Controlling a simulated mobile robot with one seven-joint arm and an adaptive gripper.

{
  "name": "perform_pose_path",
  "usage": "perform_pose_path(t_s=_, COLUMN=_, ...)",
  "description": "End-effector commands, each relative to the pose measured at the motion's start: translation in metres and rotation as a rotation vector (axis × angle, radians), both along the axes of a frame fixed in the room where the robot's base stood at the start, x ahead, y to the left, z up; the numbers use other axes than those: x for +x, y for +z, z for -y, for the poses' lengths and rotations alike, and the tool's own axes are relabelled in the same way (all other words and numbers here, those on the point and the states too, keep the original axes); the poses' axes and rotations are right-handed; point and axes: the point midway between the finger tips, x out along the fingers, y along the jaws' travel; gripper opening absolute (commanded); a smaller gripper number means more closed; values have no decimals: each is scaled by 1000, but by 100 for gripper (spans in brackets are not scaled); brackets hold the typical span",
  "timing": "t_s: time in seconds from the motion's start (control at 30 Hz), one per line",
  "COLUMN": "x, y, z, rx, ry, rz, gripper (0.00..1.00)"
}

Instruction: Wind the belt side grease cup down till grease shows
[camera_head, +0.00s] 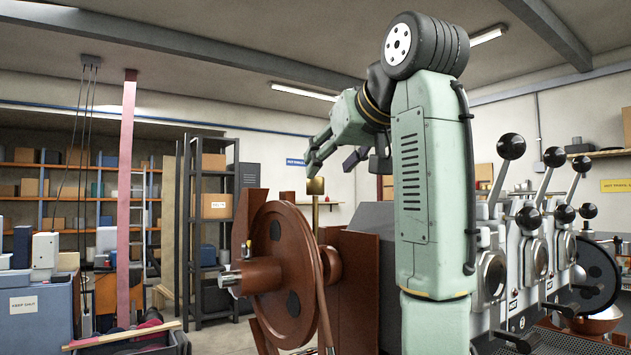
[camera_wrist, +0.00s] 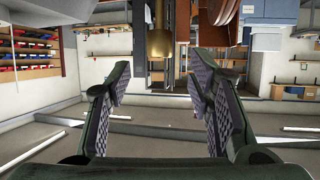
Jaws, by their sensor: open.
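A brass cup (camera_head: 316,186) stands upright on a thin stem behind the large brown belt wheel (camera_head: 285,268). In the wrist view the brass cup (camera_wrist: 160,42) shows at the top, between the lines of the two fingers and beyond their tips. My gripper (camera_head: 331,162) is open and empty, just above the cup in the head view; it also shows in the wrist view (camera_wrist: 160,82). The fingers do not appear to touch the cup. A small brass fitting (camera_head: 248,244) sits by the wheel's shaft. I see no grease; the cup's underside is hard to make out.
The roaster's front with black-knobbed levers (camera_head: 512,146) stands to the right of my arm. Shelving (camera_head: 215,200) stands behind at the left. Open air surrounds the cup's top.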

Motion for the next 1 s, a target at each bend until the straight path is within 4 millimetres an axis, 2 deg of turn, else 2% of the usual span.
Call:
perform_pose_path(t_s=0.2, x=38, y=-15, z=-15, rx=1, ry=0, rz=-4, gripper=48)
perform_pose_path(t_s=0.43, x=64, y=-28, z=-26, rx=0, ry=0, rz=-2, gripper=48)
perform_pose_path(t_s=0.83, x=72, y=-32, z=-30, rx=0, ry=0, rz=-1, gripper=48)
perform_pose_path(t_s=1.0, x=71, y=-32, z=-30, rx=0, ry=0, rz=-1, gripper=37)
